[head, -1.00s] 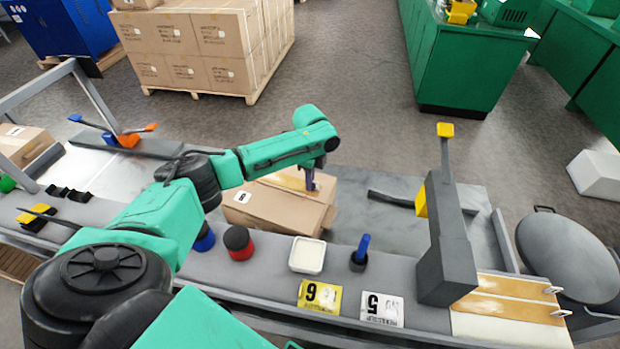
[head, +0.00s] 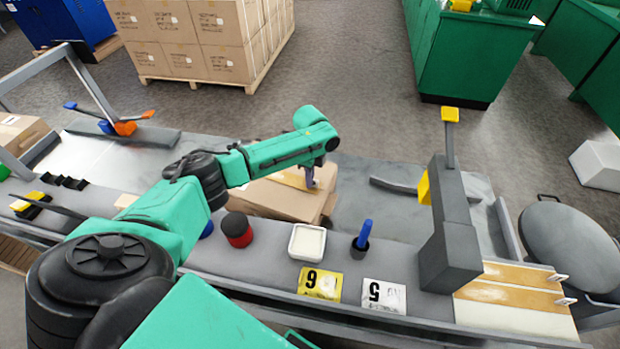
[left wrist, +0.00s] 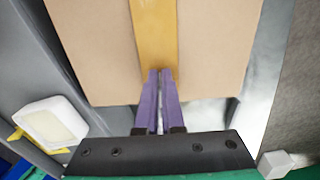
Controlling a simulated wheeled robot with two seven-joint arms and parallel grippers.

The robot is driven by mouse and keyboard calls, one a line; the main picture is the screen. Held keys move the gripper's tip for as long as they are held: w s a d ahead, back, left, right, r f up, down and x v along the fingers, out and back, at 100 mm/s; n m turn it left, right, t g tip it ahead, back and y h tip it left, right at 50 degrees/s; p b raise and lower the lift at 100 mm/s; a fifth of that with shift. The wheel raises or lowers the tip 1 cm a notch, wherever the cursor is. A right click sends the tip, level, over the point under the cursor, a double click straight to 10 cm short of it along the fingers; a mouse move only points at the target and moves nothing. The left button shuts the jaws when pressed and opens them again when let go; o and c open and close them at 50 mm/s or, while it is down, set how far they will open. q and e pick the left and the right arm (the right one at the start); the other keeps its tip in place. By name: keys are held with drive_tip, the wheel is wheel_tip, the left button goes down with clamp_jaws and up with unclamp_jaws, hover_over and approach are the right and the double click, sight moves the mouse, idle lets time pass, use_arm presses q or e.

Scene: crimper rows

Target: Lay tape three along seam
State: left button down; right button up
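A brown cardboard box (head: 275,200) lies on the bench, partly behind my left arm. A tan tape strip (head: 291,178) runs along the middle of its top; it also shows in the left wrist view (left wrist: 155,35). My left gripper (head: 309,182) is at the strip's end near the box edge. Its purple fingers (left wrist: 160,75) are closed to a narrow gap at the strip's end, seemingly pinching it; the fingers hide the grip itself. Whether the end touches the box is unclear. More tan strips with white tabs (head: 515,291) lie at the bench's right end. My right gripper is out of view.
A dark grey post (head: 449,235) stands right of the box. A white dish (head: 307,242), a blue-handled tool in a black cup (head: 362,237), a red-and-black jar (head: 237,230), a yellow card (head: 320,283) and a white card (head: 384,295) line the front. Bench between box and post is mostly clear.

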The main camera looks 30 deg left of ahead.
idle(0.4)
use_arm(q)
drive_tip(key=c, duration=1)
unclamp_jaws()
drive_tip(key=shift+o, duration=0.2)
wheel_tip(320, 180, up, 15)
drive_tip(key=shift+f+b, duration=0.2)
drive_tip(key=shift+b, duration=0.15)
